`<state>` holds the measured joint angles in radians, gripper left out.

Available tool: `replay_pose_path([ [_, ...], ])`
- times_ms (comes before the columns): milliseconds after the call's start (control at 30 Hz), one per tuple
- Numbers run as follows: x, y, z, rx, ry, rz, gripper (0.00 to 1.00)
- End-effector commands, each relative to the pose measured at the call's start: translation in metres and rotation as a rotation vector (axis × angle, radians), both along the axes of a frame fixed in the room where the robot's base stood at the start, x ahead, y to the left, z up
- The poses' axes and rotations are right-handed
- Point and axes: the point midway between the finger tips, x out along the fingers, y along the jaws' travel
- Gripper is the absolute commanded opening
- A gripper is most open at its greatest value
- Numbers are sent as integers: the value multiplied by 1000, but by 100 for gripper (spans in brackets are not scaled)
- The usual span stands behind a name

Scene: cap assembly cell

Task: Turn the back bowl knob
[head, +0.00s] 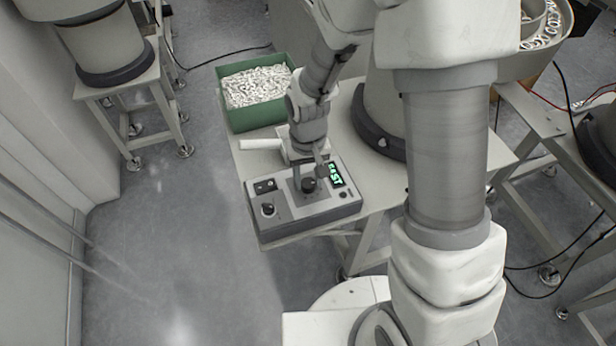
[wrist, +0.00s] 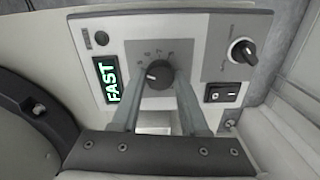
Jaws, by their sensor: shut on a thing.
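A grey control box (head: 300,218) sits on the corner of a table. Its black dial knob (head: 308,185) is in the middle of the panel, beside a lit display (head: 337,175) that reads FAST. In the wrist view the same knob (wrist: 160,73) has a white pointer mark and a printed scale around it. My gripper (wrist: 159,78) reaches down over the box with one finger on each side of this knob, shut on it. A second black knob (wrist: 243,51) with a pale pointer stands apart on a darker plate, untouched.
A black rocker switch (wrist: 222,93) is near the second knob. A green bin (head: 240,118) full of white rings stands behind the box on the table (head: 245,160). A large bowl feeder base (head: 378,125) stands close on the right. Open floor lies left.

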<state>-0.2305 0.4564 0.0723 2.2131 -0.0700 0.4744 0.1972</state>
Motion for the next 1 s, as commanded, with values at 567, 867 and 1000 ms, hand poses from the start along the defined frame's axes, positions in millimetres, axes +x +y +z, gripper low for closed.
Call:
replay_pose_path([
  [567, 0, 0, 2, 1, -1, 533, 0],
  [867, 1, 0, 2, 1, -2, 731, 0],
  [1000, 1, 0, 1, 1, -2, 788, 0],
])
